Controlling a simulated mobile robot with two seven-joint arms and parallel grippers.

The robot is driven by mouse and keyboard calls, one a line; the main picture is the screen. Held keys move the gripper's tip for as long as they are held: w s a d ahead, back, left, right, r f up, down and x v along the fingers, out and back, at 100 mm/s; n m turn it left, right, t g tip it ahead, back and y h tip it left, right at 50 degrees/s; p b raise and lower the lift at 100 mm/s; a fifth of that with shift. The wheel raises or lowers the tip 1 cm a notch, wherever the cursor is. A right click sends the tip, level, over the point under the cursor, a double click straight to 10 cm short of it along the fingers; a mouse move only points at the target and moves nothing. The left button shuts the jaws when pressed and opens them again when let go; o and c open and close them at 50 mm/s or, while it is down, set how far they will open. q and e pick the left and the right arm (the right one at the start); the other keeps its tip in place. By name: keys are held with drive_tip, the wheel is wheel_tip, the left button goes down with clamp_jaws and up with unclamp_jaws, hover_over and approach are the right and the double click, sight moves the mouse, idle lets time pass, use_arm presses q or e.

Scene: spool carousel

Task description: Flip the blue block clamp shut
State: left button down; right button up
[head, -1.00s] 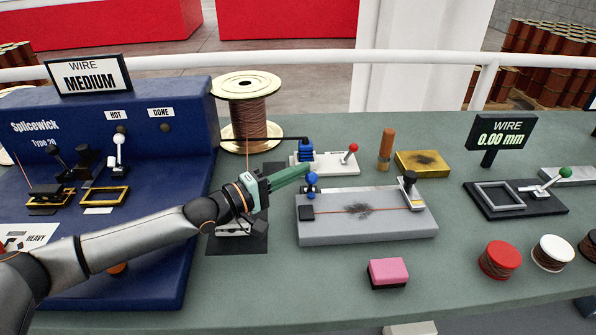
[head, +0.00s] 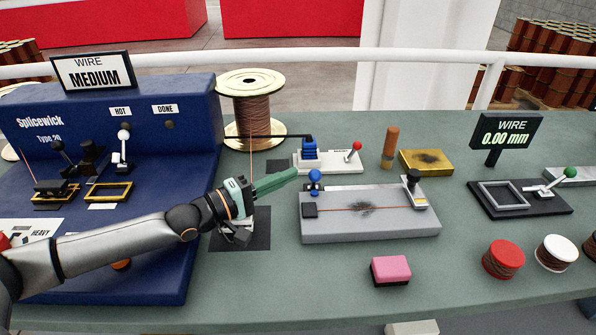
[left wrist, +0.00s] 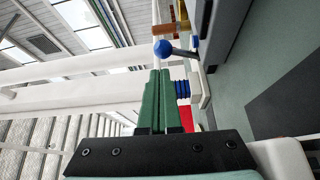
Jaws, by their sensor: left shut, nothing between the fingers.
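The blue block clamp is a blue ball knob (head: 314,176) on a short lever at the left end of a grey block (head: 370,228). In the left wrist view the knob (left wrist: 162,47) stands out from the block on its dark lever, just beyond my fingertips. My left gripper (head: 295,173) has long green fingers, shut and empty. In the head view its tips lie just left of the knob, with a small gap. The clamp's black pad (head: 310,211) sits near the wire at the block's left end. My right gripper is not in view.
A second clamp with a black knob (head: 413,175) is at the block's right end. Behind stands a blue stack (head: 309,148) on a white base with a red-knobbed lever (head: 356,147). A pink block (head: 390,270) lies in front. The blue Splicewick machine (head: 190,130) is at left.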

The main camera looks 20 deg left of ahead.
use_arm(q)
drive_tip(key=shift+v, duration=1.75)
